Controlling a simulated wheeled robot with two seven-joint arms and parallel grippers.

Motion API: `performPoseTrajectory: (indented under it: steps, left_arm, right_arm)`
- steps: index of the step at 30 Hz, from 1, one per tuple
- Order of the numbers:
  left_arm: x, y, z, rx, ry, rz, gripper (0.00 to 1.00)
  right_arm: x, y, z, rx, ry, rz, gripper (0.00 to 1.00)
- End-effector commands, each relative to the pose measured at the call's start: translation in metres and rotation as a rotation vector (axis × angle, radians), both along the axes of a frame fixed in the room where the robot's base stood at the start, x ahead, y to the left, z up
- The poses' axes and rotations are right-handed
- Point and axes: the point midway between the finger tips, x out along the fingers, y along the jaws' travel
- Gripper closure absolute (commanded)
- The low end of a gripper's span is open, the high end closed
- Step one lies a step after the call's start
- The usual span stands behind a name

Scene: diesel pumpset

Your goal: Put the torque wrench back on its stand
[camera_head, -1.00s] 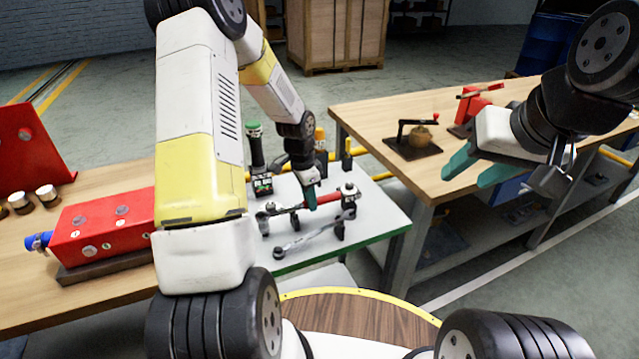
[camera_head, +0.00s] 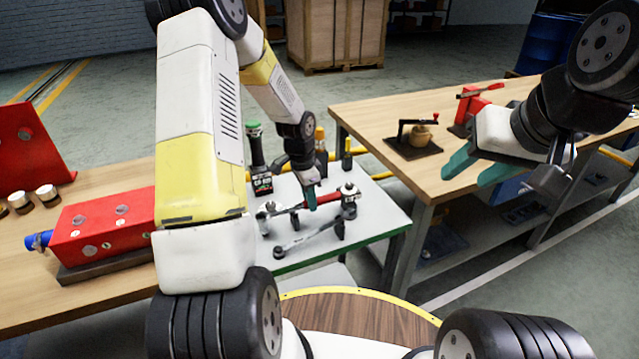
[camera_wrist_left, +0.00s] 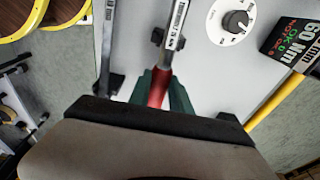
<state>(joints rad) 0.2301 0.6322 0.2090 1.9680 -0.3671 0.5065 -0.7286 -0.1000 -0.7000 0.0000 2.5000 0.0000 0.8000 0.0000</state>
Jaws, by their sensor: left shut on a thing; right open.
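The torque wrench (camera_head: 328,201), with a red handle and a metal shaft, lies lengthwise above the small grey-white table. My left gripper (camera_head: 311,203) is shut on its red handle, which also shows between the teal fingers in the left wrist view (camera_wrist_left: 158,87). Dark stand posts (camera_head: 340,229) rise from the table near the wrench's ends. I cannot tell whether the wrench touches them. A plain metal spanner (camera_head: 300,241) lies in front of it. My right gripper (camera_head: 468,172) is open and empty, over the right workbench.
A knob on a white dial (camera_wrist_left: 234,21) shows in the left wrist view. A red block (camera_head: 105,228) is on the left bench. The right bench (camera_head: 375,117) holds a clamp-like fixture (camera_head: 415,138).

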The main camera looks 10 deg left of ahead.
Motion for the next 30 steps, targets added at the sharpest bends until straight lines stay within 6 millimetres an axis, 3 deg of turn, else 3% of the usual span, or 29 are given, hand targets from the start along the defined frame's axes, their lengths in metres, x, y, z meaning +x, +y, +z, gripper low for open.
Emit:
performPoseTrajectory:
  steps: [27,28,30]
  left_arm:
    - [0.001,-0.001,-0.017,0.0,-0.001,0.0,1.0]
    - [0.001,0.0,-0.017,0.0,-0.001,0.0,0.72]
    - [0.001,0.0,-0.016,0.0,-0.001,0.0,0.58]
  right_arm:
    - [0.0,0.0,0.0,0.0,0.0,0.0,0.55]
    - [0.0,0.0,0.0,0.0,0.0,0.0,0.55]
    - [0.0,0.0,0.0,0.0,0.0,0.0,0.55]
